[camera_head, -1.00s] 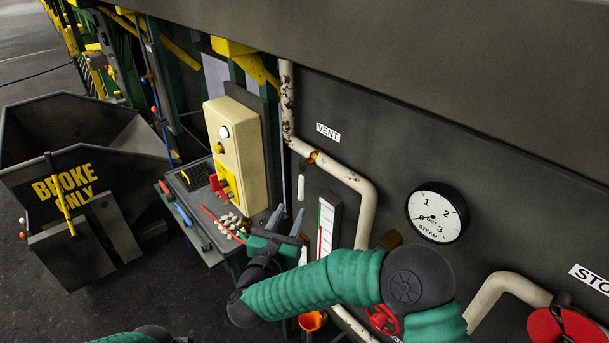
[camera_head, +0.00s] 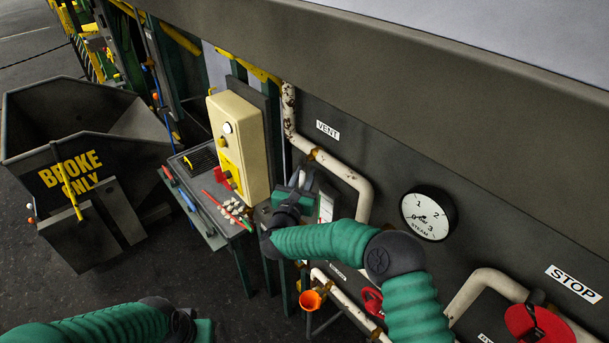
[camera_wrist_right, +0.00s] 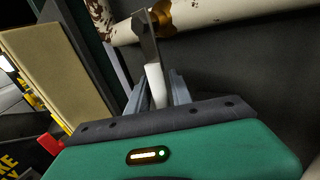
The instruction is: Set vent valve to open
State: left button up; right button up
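The vent valve's lever (camera_wrist_right: 146,40) is a grey metal bar with a white sleeve (camera_wrist_right: 156,85), hanging below a brass fitting (camera_wrist_right: 163,17) on the rusty white pipe. In the head view the VENT label (camera_head: 328,131) is on the dark wall above this pipe. My right gripper (camera_head: 303,180) is up at the lever and hides most of it there. In the right wrist view my right gripper (camera_wrist_right: 158,85) has one finger on each side of the white sleeve, apparently open with a slim gap. My left gripper (camera_head: 203,330) shows only its body at the bottom edge; its fingers are out of frame.
A cream control box (camera_head: 238,147) and a cluttered shelf (camera_head: 210,208) stand left of my right gripper. A steam gauge (camera_head: 429,214) and a red STOP part (camera_head: 540,323) are to the right.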

grip_shut()
dwell(1.1)
